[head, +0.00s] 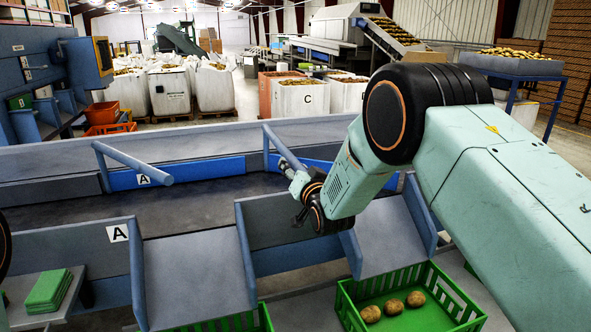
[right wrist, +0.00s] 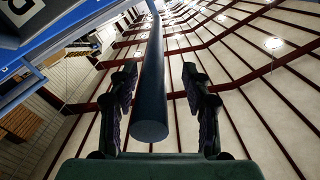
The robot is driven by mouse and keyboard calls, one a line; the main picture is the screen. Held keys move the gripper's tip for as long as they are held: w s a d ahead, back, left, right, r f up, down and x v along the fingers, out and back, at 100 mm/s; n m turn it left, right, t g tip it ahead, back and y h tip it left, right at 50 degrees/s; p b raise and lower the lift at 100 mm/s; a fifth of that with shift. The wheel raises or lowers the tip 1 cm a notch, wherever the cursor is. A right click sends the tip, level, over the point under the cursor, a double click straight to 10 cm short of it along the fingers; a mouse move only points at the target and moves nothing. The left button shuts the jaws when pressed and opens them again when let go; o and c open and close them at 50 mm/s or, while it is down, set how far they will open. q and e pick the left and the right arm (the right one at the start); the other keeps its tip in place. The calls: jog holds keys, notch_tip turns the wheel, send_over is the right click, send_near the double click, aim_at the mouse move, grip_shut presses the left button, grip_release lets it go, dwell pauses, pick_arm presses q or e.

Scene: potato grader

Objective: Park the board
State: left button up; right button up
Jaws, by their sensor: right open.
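A slanted blue bar (head: 283,147) rises over the back wall of the grey sorting table, beside a blue board (head: 320,167) partly hidden by my right arm. A second blue bar (head: 133,163) stands further left, with a long blue board (head: 205,173) and an "A" label (head: 143,180) by it. My right gripper (head: 286,166) is at the lower end of the right bar. In the right wrist view, the bar (right wrist: 151,110) runs between the open fingers, with a gap on both sides. My left gripper is not in view.
Sloping grey chutes (head: 195,273) with blue dividers stand in front. A green crate (head: 433,277) holding three potatoes is below my right arm. Green pads (head: 48,290) lie on a ledge at lower left. The grey table surface (head: 120,222) at left is clear.

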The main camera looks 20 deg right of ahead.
jog(key=shift+s+d, duration=0.15)
jog(key=shift+d, duration=0.55)
jog(key=c, duration=0.4)
jog(key=shift+c, duration=0.4)
jog(key=shift+a, duration=0.4)
jog(key=c, duration=0.3)
jog(key=shift+c, duration=0.9)
jog(key=shift+d, duration=0.25)
grip_shut()
jog(key=shift+a, duration=0.15)
